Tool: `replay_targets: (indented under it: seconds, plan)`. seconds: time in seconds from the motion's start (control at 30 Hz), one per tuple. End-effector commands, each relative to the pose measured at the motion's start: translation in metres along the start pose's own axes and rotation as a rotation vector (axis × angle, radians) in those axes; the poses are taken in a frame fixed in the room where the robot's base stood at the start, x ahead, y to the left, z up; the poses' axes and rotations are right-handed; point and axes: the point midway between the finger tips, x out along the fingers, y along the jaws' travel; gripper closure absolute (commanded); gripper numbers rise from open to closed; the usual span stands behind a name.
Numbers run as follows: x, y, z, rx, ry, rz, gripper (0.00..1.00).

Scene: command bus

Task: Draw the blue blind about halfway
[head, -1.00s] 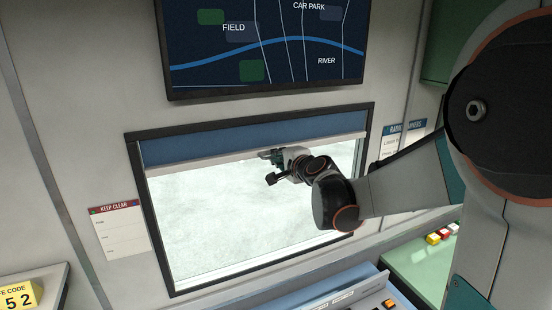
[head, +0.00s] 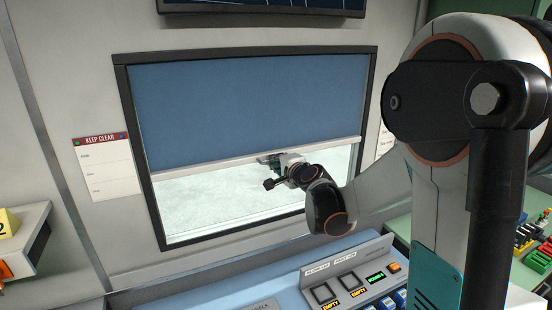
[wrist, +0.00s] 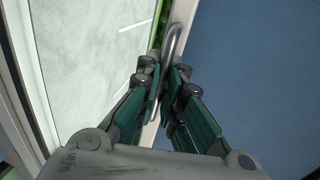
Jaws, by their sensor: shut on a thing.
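The blue blind (head: 245,105) hangs in the dark-framed window in the head view. It covers somewhat more than the upper half of the opening, and its pale bottom bar (head: 205,168) slopes slightly up to the right. My gripper (head: 270,160) is at this bar, right of its middle. In the wrist view my gripper (wrist: 165,95) is shut on a curved metal pull (wrist: 173,42) at the bar, with the blue cloth (wrist: 255,65) to the right. The fingers hide part of the pull.
Below the blind the window pane (head: 205,205) shows bright and pale. A console (head: 350,285) with buttons and a blue desk lie under the window. A wall screen (head: 260,5) hangs above. A KEEP CLEAR notice (head: 108,170) is at the left.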

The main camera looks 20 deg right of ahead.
Motion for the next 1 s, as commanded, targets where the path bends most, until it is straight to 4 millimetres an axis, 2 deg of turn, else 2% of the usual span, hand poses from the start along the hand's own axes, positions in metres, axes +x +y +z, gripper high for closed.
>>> replay_targets:
  seconds: [0.03,0.2,0.67,0.7,0.8,1.0]
  plan:
    - [0.002,0.011,0.000,0.000,-0.001,0.001,1.00]
    - [0.004,0.022,0.000,0.000,-0.001,0.001,1.00]
    - [0.005,0.025,0.000,0.000,-0.001,0.000,1.00]
    - [0.005,0.025,0.000,0.000,-0.001,0.000,0.91]
    - [0.005,0.025,0.000,0.000,0.000,0.000,0.72]
    - [0.005,0.024,0.000,0.000,0.000,0.000,0.72]
